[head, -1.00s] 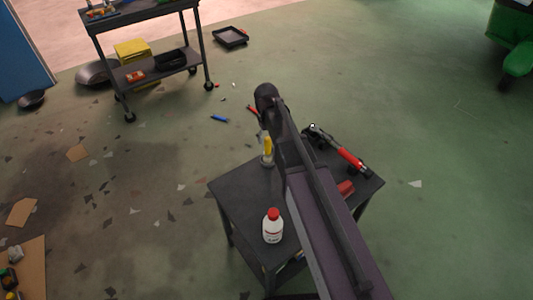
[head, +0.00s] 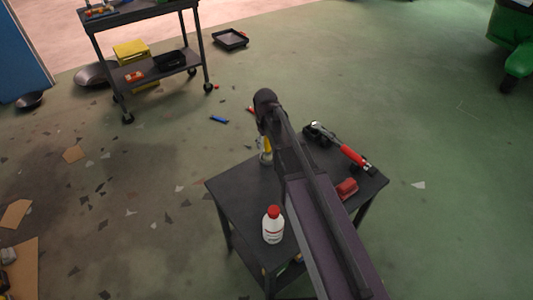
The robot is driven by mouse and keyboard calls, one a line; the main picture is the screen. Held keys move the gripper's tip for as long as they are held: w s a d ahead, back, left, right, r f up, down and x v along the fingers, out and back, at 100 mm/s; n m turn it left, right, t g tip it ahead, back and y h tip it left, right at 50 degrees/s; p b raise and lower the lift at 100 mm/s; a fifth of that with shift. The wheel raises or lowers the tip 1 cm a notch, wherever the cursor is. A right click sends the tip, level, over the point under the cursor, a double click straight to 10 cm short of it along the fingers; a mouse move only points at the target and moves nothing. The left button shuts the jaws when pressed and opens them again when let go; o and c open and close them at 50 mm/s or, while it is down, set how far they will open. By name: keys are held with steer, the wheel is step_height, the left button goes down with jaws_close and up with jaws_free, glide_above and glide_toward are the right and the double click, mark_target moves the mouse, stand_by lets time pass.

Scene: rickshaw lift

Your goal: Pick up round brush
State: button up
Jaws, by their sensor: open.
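I cannot pick out a round brush for certain. On the dark table (head: 232,205) lie a red-handled tool (head: 352,154) with a dark head, at the back right, and a small red object (head: 346,188) just right of my arm. A white bottle with a red cap (head: 273,227) stands at the table's front. A yellow and pale object (head: 265,151) stands at the back left edge, partly behind my arm. My arm crosses the middle of the table from the lower right up to its dark elbow. My gripper does not show; the arm hides that area.
A dark wheeled cart (head: 150,80) stands at the upper left, with a black tray (head: 230,39) on the floor beside it. A blue item (head: 219,119) and scattered scraps lie on the floor. A green machine (head: 513,50) is at the upper right. Open floor lies right of the table.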

steer(key=shift+f, duration=0.2)
stand_by(0.5)
jaws_close()
